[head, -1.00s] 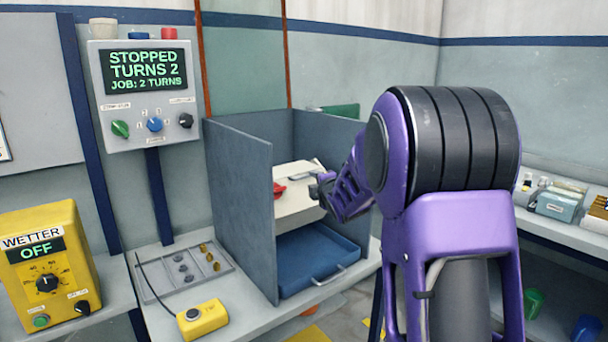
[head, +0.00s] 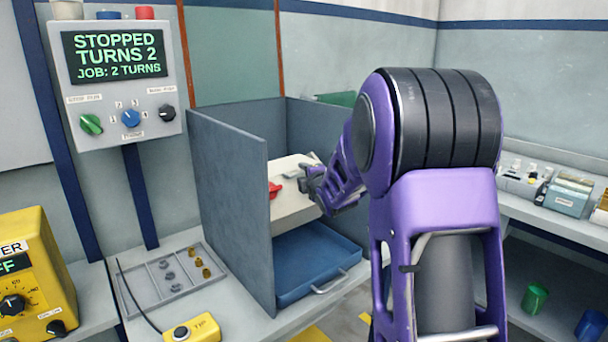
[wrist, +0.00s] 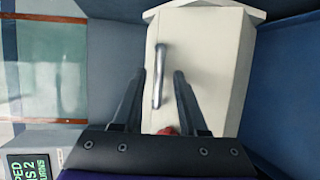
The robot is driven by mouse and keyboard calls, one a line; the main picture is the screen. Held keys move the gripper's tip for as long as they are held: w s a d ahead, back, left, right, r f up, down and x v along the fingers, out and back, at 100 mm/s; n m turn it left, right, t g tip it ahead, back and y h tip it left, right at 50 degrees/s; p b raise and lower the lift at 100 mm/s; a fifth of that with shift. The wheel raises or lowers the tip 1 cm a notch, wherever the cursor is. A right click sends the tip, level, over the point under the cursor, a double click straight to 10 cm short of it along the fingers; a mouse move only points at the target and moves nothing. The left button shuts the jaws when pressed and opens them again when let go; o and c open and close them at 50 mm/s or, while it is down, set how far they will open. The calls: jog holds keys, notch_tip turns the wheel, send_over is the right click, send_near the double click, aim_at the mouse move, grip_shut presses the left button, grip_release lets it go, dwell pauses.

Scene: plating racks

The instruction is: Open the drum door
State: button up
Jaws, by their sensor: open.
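The drum (head: 295,210) is a cream, flat-sided body inside a blue-grey booth, above a blue tray. In the wrist view the cream drum (wrist: 215,70) shows a straight metal handle (wrist: 160,75) on its face, which I take to be the door's. A red part (head: 274,190) sits at the drum's left end; a bit of it shows in the wrist view (wrist: 167,131). My gripper (head: 308,180) is beside the drum's upper face. In the wrist view my gripper (wrist: 158,80) is open, its fingers apart on either side of the handle's line. I cannot tell whether they touch it.
The booth's left wall (head: 230,200) stands high beside the drum. The blue tray (head: 310,262) lies below. A control panel (head: 115,80) reads STOPPED, TURNS 2. A parts tray (head: 172,278), yellow pendant (head: 190,331) and yellow wetter box (head: 35,280) are at left.

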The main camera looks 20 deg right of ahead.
grip_shut()
dwell(1.3)
